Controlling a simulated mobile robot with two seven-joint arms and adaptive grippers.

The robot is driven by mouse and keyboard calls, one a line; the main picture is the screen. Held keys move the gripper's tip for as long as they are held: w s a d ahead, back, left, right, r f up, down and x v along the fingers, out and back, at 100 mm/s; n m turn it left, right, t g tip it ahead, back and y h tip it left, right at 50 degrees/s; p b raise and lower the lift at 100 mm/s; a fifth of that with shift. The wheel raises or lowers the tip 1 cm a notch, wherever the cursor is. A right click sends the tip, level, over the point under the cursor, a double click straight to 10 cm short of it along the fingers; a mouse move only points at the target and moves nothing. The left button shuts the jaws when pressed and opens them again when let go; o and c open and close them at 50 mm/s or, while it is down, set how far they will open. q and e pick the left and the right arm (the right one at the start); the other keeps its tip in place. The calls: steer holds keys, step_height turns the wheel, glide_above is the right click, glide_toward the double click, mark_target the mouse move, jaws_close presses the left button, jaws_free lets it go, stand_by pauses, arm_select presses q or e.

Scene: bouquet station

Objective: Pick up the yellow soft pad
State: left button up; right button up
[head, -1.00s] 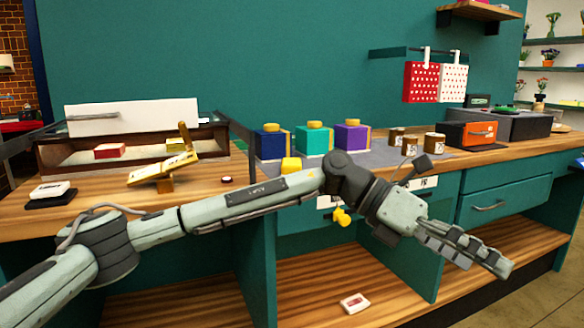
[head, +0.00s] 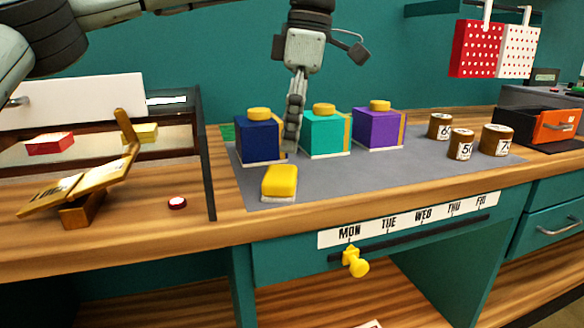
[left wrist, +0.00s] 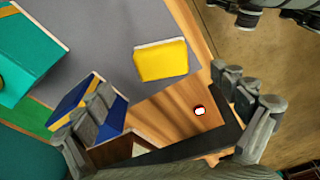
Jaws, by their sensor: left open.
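The yellow soft pad (head: 280,180) lies near the front left edge of the grey mat, with a pale layer at its base. It also shows in the left wrist view (left wrist: 162,62), at the upper middle. My left gripper (head: 292,146) points down behind the pad, between the navy and teal boxes in the head view. In the left wrist view its fingers (left wrist: 165,84) are spread wide, with the pad just beyond the gap between them. The gripper is empty and apart from the pad.
A navy box (head: 257,138), a teal box (head: 325,134) and a purple box (head: 379,128) stand behind the pad on the mat (head: 400,165). Weights (head: 461,144) stand to the right. A tilted gold stand (head: 85,190) is at left. The mat right of the pad is clear.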

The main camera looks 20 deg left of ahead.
mark_target(280, 173)
arm_select(q)
steer(key=f, duration=0.2)
steer(key=a+f, duration=0.1)
steer(key=f, duration=0.1)
steer(key=a+f, duration=0.1)
steer(key=f, duration=0.1)
steer(key=shift+s+f, duration=0.3)
steer(key=shift+s, duration=0.05)
steer(key=shift+f, duration=0.4)
steer(key=c, duration=1.4)
steer(key=shift+o, duration=0.2)
step_height(280, 173, up, 10)
steer(key=shift+r, duration=0.1)
steer(key=o, duration=0.6)
steer(key=shift+c, duration=0.2)
steer(key=c, duration=0.3)
